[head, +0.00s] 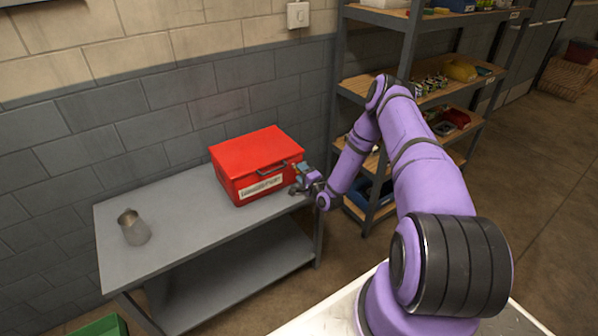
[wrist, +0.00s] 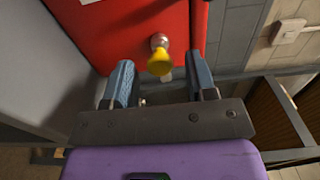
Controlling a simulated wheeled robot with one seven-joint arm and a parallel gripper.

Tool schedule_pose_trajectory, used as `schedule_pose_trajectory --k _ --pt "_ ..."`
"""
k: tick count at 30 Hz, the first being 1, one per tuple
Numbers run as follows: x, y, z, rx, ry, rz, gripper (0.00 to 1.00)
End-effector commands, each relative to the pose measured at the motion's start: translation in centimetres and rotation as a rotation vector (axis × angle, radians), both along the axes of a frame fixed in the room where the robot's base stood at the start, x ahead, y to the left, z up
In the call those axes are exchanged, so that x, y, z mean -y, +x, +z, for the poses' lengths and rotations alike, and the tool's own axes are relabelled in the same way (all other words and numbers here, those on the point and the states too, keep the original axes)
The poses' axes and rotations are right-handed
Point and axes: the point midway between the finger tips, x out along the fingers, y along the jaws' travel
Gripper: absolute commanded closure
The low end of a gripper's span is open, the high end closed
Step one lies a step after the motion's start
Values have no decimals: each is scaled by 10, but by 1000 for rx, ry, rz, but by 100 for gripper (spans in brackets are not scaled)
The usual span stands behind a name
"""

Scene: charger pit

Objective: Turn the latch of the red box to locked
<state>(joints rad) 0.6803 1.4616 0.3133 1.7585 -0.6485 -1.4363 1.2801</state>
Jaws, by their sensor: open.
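The red box (head: 256,163) stands on the grey table, its lid down, with a dark handle and a white label on its front. In the wrist view the box's red side (wrist: 125,35) fills the upper middle. A latch knob with a yellow tip (wrist: 159,62) on a round metal base sticks out of that side. My gripper (wrist: 168,82) is open, with one blue-grey finger to each side of the knob. I cannot tell whether the fingers touch it. In the head view my gripper (head: 303,180) is at the box's right side and the latch is hidden.
The grey table (head: 160,215) carries a grey jar (head: 133,227) at its left end; the table is clear between jar and box. A brick wall is close behind. A shelf unit (head: 405,40) with bins stands to the right, near my arm. A green container (head: 103,327) is at lower left.

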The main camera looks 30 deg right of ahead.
Motion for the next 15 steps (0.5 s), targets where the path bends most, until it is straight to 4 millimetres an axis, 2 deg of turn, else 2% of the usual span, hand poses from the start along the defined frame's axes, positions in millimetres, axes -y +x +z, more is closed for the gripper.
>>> schedule_pose_trajectory --k 6,15 --pt "-1 17 0 0 1 0 48" --pt "-1 20 0 -1 1 0 48"
